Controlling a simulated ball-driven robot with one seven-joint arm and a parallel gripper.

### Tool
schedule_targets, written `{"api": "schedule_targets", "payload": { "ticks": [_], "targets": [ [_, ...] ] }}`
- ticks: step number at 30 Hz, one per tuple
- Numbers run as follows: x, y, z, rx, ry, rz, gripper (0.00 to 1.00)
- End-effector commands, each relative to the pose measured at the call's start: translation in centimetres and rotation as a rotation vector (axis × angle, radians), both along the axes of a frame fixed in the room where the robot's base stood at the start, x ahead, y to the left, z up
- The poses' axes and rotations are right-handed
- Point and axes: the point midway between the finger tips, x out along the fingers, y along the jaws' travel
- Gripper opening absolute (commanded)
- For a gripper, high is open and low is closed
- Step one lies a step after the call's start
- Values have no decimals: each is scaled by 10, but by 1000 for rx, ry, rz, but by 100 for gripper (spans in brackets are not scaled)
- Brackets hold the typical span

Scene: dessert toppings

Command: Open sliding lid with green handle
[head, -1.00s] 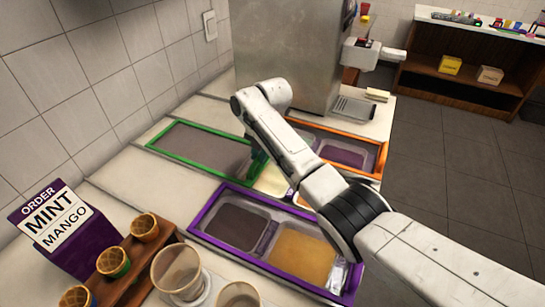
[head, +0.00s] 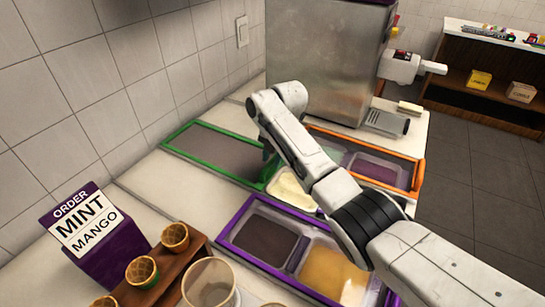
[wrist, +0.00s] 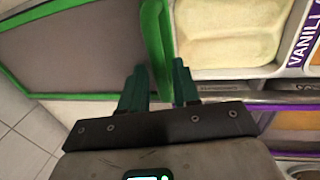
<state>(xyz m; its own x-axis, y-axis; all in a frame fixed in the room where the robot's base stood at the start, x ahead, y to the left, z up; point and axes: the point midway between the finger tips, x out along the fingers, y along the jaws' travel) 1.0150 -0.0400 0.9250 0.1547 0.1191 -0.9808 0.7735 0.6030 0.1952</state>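The grey sliding lid (head: 215,149) with a green frame lies to the left over part of the topping well. Its raised green handle (wrist: 156,45) stands along the lid's right side in the wrist view. My gripper (wrist: 158,75) is at the handle's near end, one dark green finger on each side of it. The fingers are spread apart; I cannot tell whether they touch the handle. To the right of the handle is an uncovered tub of pale vanilla cream (wrist: 228,32). In the head view my arm hides part of the well and most of the gripper.
A purple-framed well (head: 222,238) with brown and orange toppings is at the front. An orange-framed well (head: 415,178) is behind my arm. The order sign (head: 88,226) and a wooden cone holder (head: 200,248) stand front left. A tiled wall borders the left.

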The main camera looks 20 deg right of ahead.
Motion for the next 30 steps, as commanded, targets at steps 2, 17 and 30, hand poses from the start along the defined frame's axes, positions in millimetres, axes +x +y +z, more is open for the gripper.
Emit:
{"api": "schedule_targets", "payload": {
  "ticks": [2,17,30],
  "targets": [
    [0,0,0,0,0,0,39],
    [-2,-2,21,2,-2,1,43],
    [-14,-12,94,1,-2,0,43]
  ]
}}
